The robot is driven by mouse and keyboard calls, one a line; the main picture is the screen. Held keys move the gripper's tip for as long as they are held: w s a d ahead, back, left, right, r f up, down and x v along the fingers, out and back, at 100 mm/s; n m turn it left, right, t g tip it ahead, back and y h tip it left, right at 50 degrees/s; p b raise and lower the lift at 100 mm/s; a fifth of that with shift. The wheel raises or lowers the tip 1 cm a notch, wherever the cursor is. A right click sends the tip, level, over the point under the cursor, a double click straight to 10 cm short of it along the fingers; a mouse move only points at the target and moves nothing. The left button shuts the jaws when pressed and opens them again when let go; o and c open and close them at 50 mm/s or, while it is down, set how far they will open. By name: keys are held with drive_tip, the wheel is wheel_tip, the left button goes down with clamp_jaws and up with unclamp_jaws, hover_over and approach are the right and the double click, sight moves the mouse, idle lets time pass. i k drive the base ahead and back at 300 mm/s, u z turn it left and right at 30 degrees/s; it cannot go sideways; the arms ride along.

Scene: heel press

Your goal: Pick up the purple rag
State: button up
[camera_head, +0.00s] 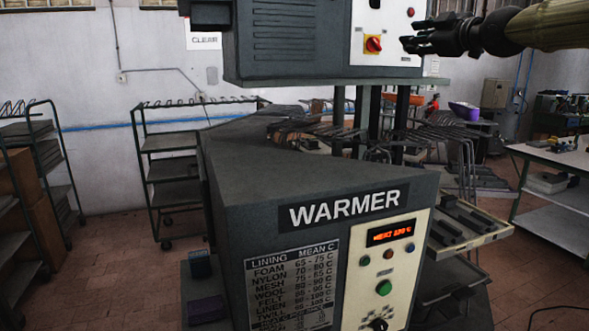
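A dark purple folded item (206,309), which looks like the rag, lies on a low ledge at the left foot of the warmer machine (290,185). It is in shadow, so its cloth texture is hard to make out. My gripper (408,34) is at the upper right, pointing left, in front of the upper machine's control panel. Its fingers look spread apart with nothing between them. It is high above the dark purple item and well to its right.
A brighter purple object (465,111) is in the right background. Side trays (465,228) jut from the warmer's right. Racks (170,165) stand at left, a workbench (560,158) at right. Brick floor (120,275) at left is clear.

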sight(205, 309)
drive_tip(key=k, duration=0.95)
